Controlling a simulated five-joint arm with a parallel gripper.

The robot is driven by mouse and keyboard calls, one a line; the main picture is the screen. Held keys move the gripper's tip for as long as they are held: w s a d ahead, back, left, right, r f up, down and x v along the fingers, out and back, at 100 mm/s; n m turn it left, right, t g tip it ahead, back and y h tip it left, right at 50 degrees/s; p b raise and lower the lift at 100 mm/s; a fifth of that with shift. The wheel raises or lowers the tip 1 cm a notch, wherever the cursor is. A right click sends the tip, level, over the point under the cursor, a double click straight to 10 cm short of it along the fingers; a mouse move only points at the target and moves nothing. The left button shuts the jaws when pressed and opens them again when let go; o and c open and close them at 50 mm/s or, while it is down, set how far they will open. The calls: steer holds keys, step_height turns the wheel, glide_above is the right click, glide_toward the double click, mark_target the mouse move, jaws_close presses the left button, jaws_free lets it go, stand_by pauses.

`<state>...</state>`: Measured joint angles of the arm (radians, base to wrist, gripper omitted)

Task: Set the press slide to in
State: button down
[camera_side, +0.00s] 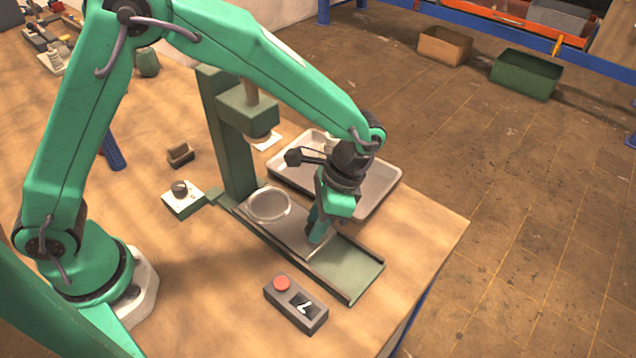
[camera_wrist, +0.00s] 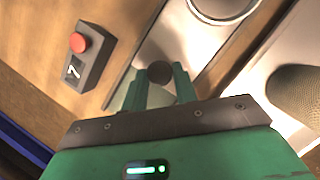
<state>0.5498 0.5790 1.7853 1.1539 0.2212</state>
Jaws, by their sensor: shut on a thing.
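The green press (camera_side: 232,140) stands on the wooden table, with its ram head (camera_side: 258,132) raised. Its grey metal press slide (camera_side: 290,232) carries a round ring-shaped seat (camera_side: 269,205), close to the column and below the ram. The outer part of the green slide track (camera_side: 350,272) is bare. My gripper (camera_side: 316,238) is down at the slide's outer end. In the wrist view, my gripper (camera_wrist: 160,88) has its fingers on either side of a dark round knob (camera_wrist: 160,72) and is shut on it. The side view hides the knob.
A control box (camera_side: 296,304) with a red button stands in front of the track. A metal tray (camera_side: 380,185) lies behind my gripper. A small white box with a dark knob (camera_side: 182,198) and a brown block (camera_side: 180,154) are left of the press.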

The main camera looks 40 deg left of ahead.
steer(key=c, duration=1.1)
jaws_free()
steer(key=shift+a, duration=0.15)
steer(key=shift+r, duration=0.1)
steer(key=v, duration=0.7)
steer(key=shift+r, duration=0.25)
steer(key=shift+w, duration=0.1)
